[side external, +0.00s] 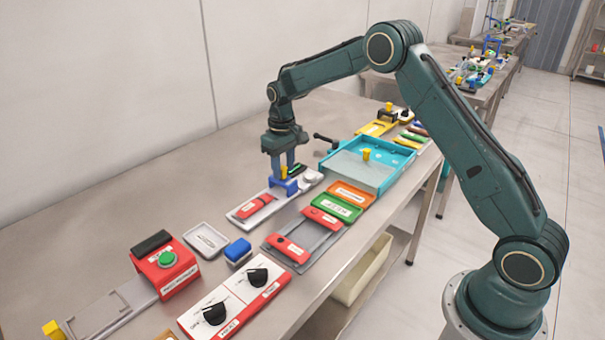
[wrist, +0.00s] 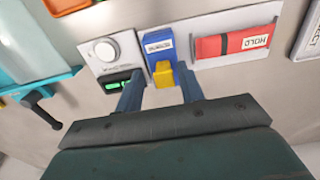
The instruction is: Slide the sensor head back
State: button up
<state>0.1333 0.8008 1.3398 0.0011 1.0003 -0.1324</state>
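The sensor head appears to be the blue block (wrist: 159,46) with a white label too small to read and a yellow tab (wrist: 163,76) at its near end. It sits on a light plate between a white round knob and a red labelled piece. In the side view the blue block (side external: 289,187) and yellow tab (side external: 284,172) are under my gripper (side external: 278,170). In the wrist view my gripper (wrist: 160,82) has its two fingers apart, one on each side of the yellow tab, with visible gaps. It holds nothing.
A teal tray (side external: 387,150) with a black-handled lever stands to the right. A red box with a green button (side external: 167,259) and a small blue block (side external: 238,250) lie nearer.

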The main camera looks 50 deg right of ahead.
aim_at(285, 169)
notch_tip(285, 169, up, 14)
dwell(0.7)
jog(key=s+a+r+t, duration=0.1)
jog(key=s+a+r, duration=0.2)
jog(key=s+r, duration=0.45)
jog(key=s+a+r+t, duration=0.2)
jog(key=s+r, duration=0.2)
jog(key=s, duration=0.7)
jog(key=s+a+f+t, duration=0.1)
jog(key=s+f, duration=0.2)
jog(key=s, duration=0.6)
jog(key=s+a+f+t, duration=0.1)
jog(key=s+f, duration=0.2)
jog(key=s, duration=0.7)
jog(key=shift+s+a+t, duration=0.2)
jog(key=shift+a+t, duration=0.05)
jog(key=shift+t, duration=0.05)
